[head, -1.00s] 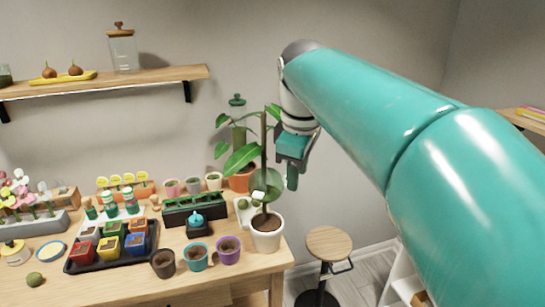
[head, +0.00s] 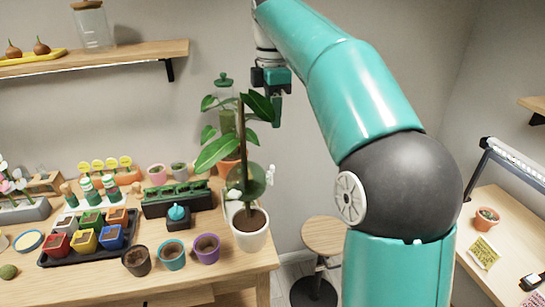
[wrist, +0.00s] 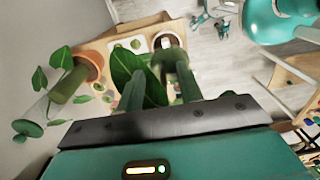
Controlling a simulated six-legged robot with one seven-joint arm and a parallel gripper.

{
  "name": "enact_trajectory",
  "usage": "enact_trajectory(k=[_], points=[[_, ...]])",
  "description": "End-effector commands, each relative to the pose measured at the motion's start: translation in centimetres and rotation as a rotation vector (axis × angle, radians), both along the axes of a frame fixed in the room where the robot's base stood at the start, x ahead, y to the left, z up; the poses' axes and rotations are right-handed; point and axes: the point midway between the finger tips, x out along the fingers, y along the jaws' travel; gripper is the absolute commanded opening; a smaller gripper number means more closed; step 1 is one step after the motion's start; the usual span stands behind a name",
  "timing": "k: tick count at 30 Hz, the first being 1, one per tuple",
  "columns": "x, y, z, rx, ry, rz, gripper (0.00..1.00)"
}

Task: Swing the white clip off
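The white clip (head: 234,194) appears as a small pale shape beside the dark stem of the leafy plant (head: 215,153). Another small white piece (head: 271,173) shows right of the stem; I cannot tell whether it belongs to the clip. The plant stands in a white pot (head: 250,240) at the table's right end. My gripper (head: 276,112) is above and right of the clip, beside the upper leaves, pointing down. In the wrist view my gripper (wrist: 158,92) has its fingers apart, with a dark leaf (wrist: 137,75) showing around and between them. I cannot make out the clip there.
A terracotta pot with a leafy plant (head: 229,172) stands behind. Small cups (head: 206,248), a seedling tray (head: 178,197) and a black tray of coloured pots (head: 125,241) lie left. A round stool (head: 325,236) stands right of the table (head: 190,277).

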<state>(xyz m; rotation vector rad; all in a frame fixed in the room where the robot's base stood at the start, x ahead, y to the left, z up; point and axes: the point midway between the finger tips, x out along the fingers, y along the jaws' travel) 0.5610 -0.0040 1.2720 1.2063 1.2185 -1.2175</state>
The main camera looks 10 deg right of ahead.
Motion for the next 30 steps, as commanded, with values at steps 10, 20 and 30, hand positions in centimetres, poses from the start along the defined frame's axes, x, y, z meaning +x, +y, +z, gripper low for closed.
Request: enact_trajectory(k=[10, 20, 30], points=[[-0.7, 0.4, -5.9, 0.000, -0.001, -0.001, 0.36], [-0.4, 0.3, -11.6, 0.000, -0.003, 0.001, 0.36], [-0.2, 0.2, -12.8, 0.000, -0.005, 0.001, 0.36]])
